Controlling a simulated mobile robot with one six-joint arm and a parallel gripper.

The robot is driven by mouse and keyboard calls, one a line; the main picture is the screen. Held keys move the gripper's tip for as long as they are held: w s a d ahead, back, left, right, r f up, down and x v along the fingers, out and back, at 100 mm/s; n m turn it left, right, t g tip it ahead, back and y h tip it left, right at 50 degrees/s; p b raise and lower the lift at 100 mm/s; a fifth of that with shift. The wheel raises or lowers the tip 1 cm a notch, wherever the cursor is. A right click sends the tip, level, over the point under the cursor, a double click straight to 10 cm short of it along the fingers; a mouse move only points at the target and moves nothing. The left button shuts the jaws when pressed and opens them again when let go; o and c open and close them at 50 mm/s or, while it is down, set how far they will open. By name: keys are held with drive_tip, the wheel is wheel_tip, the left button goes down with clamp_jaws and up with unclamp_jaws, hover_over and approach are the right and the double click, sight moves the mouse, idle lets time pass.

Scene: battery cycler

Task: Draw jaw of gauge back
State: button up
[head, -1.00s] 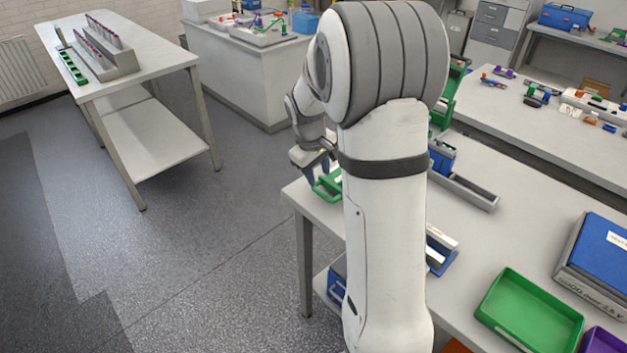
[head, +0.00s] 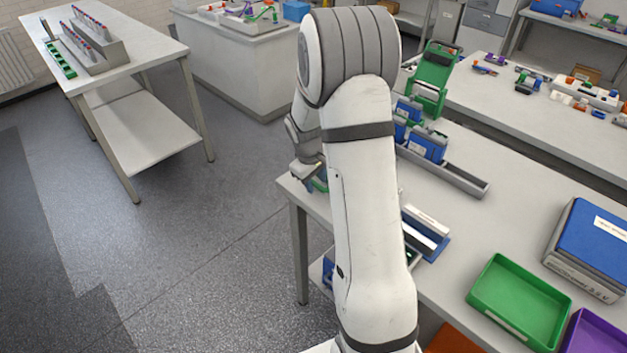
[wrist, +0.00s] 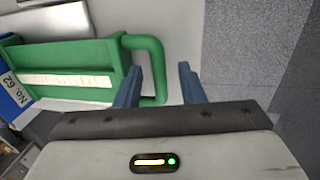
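In the wrist view a green sliding part with a pale strip (wrist: 66,80), which I take for the gauge's jaw, lies at the left. Its green loop handle (wrist: 158,68) sticks out to the right. A blue part marked "No. 62" (wrist: 14,90) shows at the far left edge. My gripper (wrist: 159,80) is open. Its two blue fingers stand on either side of the handle's outer bar, with gaps visible on both sides. In the head view my gripper (head: 310,183) is low at the table's left corner, and my arm hides most of the gauge.
On the table (head: 470,225) are a grey rail (head: 460,178) with blue blocks, a green stand (head: 432,75), a green tray (head: 517,303), a purple tray (head: 595,335) and a blue-topped box (head: 595,245). Open floor (head: 210,260) lies left of the table.

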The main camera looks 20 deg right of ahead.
clamp_jaws()
drive_tip(key=shift+f, duration=0.1)
idle(0.4)
